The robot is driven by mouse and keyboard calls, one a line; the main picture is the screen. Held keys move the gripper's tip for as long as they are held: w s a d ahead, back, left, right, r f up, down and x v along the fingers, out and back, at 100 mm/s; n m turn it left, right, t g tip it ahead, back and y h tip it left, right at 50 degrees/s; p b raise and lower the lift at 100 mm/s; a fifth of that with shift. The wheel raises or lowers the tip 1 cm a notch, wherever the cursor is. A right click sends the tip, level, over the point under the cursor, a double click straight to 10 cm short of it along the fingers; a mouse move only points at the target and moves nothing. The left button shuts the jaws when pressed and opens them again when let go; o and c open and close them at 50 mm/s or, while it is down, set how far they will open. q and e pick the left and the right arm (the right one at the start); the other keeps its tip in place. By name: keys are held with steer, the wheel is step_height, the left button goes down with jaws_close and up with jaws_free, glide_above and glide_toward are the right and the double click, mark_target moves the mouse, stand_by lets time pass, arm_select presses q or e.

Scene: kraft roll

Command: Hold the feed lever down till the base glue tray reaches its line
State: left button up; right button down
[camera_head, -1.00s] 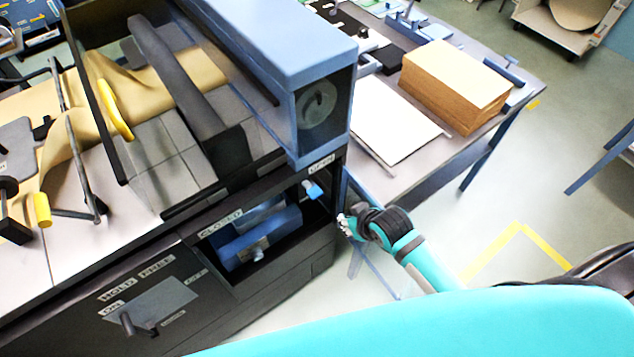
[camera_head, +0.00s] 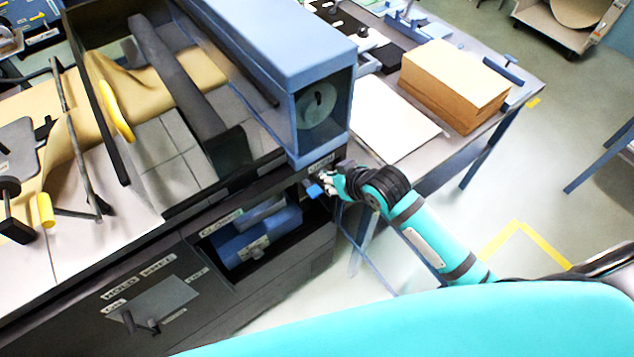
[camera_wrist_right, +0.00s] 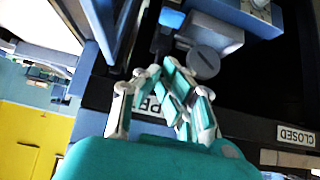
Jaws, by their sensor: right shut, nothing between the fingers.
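My right gripper (camera_head: 328,183) is shut and empty at the upper right corner of the machine's dark front opening. It is right beside a small blue handle (camera_head: 314,190) under the label at that corner; I cannot tell whether they touch. My left gripper is out of view.
A "CLOSED" label (camera_head: 218,222) is at the opening's left. A black lever (camera_head: 150,326) is on the lower left panel plate. A side table with a brown stack (camera_head: 455,80) and white sheets (camera_head: 398,125) stands right of the machine.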

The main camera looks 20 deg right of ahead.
glide_above(317, 191)
step_height(317, 191, down, 5)
steer(key=shift+s+r, duration=0.1)
steer(key=shift+s, duration=0.05)
steer(key=f, duration=0.1)
steer(key=f+p, duration=0.1)
steer(key=f, duration=0.1)
steer(key=shift+w+f, duration=0.2)
steer(key=shift+f, duration=0.55)
